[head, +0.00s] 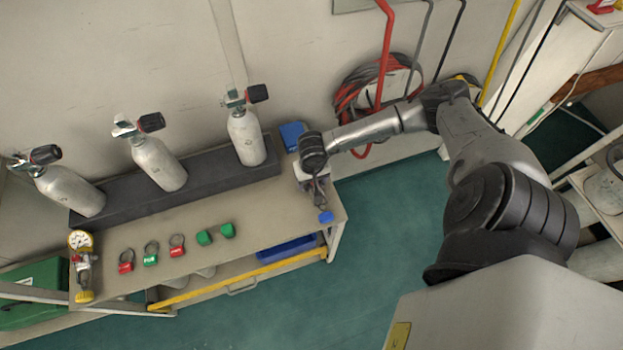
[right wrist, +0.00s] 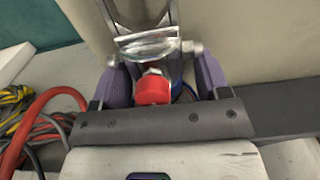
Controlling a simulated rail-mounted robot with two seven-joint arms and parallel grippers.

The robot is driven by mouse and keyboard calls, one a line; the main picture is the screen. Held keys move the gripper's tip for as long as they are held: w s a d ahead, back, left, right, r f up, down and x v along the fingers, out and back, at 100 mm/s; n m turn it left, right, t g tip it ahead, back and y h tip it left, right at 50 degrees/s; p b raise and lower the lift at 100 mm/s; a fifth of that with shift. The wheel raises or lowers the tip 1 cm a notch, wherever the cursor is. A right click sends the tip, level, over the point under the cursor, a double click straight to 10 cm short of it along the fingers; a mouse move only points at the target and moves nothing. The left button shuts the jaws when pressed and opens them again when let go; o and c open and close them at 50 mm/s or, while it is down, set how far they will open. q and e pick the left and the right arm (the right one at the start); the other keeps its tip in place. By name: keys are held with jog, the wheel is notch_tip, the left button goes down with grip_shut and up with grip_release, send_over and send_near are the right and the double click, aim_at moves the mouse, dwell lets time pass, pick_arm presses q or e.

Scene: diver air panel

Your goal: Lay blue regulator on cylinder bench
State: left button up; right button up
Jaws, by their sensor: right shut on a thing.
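My right gripper (head: 315,184) is shut on the blue regulator, whose blue knob (head: 326,217) shows just below the jaws. It is at the right end of the cylinder bench (head: 215,212); I cannot tell whether the regulator touches the top. In the right wrist view, the purple fingers of my right gripper (right wrist: 160,78) flank a shiny metal body (right wrist: 150,52) with a red round part (right wrist: 153,90). The jaws hide part of the regulator. My left gripper is not in view.
Three grey cylinders (head: 248,138) stand along the dark rack (head: 198,184). A gauge regulator with a yellow knob (head: 84,296) is at the left end. A blue box (head: 292,135) is behind my gripper.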

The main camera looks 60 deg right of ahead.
jog(key=o, duration=1.4)
jog(key=shift+o, duration=0.6)
jog(key=shift+f, duration=0.1)
notch_tip(320, 180, up, 14)
jog(key=p, duration=0.3)
jog(key=shift+s, duration=0.1)
